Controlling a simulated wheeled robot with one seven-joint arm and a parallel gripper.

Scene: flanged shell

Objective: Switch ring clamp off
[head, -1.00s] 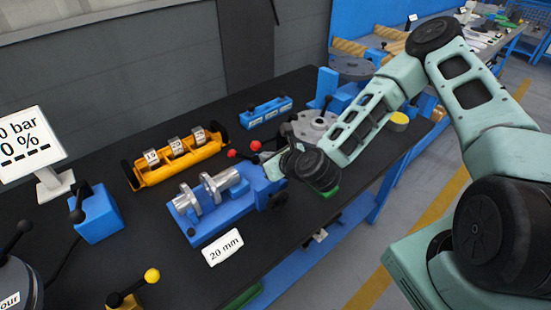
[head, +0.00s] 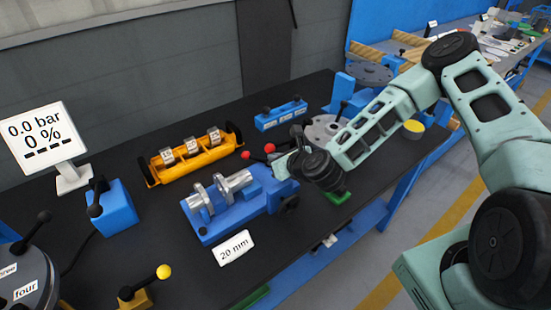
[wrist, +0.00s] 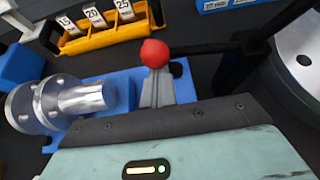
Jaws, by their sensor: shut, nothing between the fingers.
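A blue fixture (head: 228,220) holds a silver flanged part (head: 235,182); the part also shows at left in the wrist view (wrist: 80,98). Two red ball knobs sit just behind the fixture, a right one (head: 270,148) and a left one (head: 242,156). The wrist view shows one red knob (wrist: 154,53) on a black lever running right. My gripper (wrist: 157,88) is shut and empty, its grey fingertips just below that knob in the picture; contact cannot be told. In the head view my gripper (head: 281,165) is at the fixture's right end, partly hidden by my wrist. No ring clamp label is readable.
A yellow rack (head: 190,160) marked 15, 20, 25 stands behind. A round grey plate (head: 325,130) is right of the fixture. A display (head: 40,135) reads 0.0 bar, 0 %. A blue box with a black lever (head: 115,208) and a yellow-knobbed lever (head: 163,271) stand left.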

